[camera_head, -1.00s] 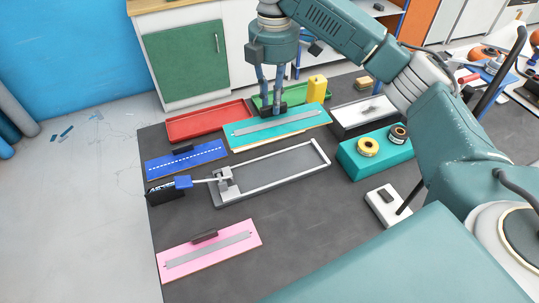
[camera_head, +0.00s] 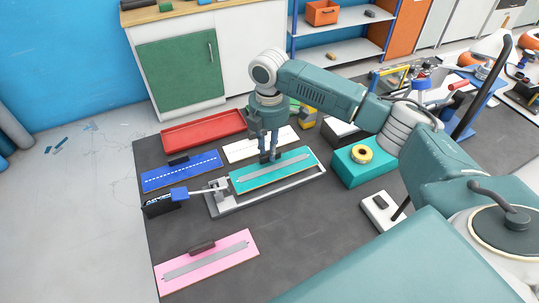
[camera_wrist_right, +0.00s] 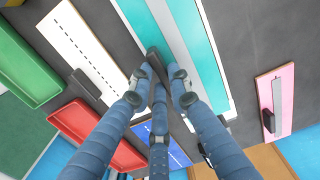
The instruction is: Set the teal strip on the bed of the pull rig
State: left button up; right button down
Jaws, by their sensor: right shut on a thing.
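The teal strip (camera_head: 284,170), with a grey band along it, is over the pull rig (camera_head: 236,207) in the head view and lines up with its long frame. It covers most of the bed; I cannot tell whether it touches it. The rig's clamp end (camera_head: 220,187) shows at the strip's left. My right gripper (camera_head: 269,157) points down and is shut on the strip's dark handle. In the right wrist view the fingers (camera_wrist_right: 159,82) close around the black handle (camera_wrist_right: 155,64) beside the teal surface (camera_wrist_right: 190,47). My left gripper is not in view.
A blue strip (camera_head: 181,177) lies left of the rig, a white strip (camera_head: 247,149) behind it, and a pink strip (camera_head: 222,263) in front. A red tray (camera_head: 203,131) is at the back. A teal block with a yellow roll (camera_head: 361,155) stands right.

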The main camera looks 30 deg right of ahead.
notch_tip(320, 180, down, 3)
jog(key=shift+r, duration=0.15)
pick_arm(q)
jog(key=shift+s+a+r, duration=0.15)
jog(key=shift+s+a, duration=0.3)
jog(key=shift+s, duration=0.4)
pick_arm(e)
jog(key=shift+f, duration=0.3)
jog(key=shift+f, duration=0.1)
jog(key=c, duration=1.6)
grip_release()
jog(key=shift+c, duration=0.2)
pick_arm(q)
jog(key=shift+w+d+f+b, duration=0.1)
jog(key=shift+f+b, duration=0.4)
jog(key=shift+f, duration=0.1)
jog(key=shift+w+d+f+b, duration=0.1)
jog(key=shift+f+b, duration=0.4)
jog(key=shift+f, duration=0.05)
pick_arm(e)
notch_tip(320, 180, up, 12)
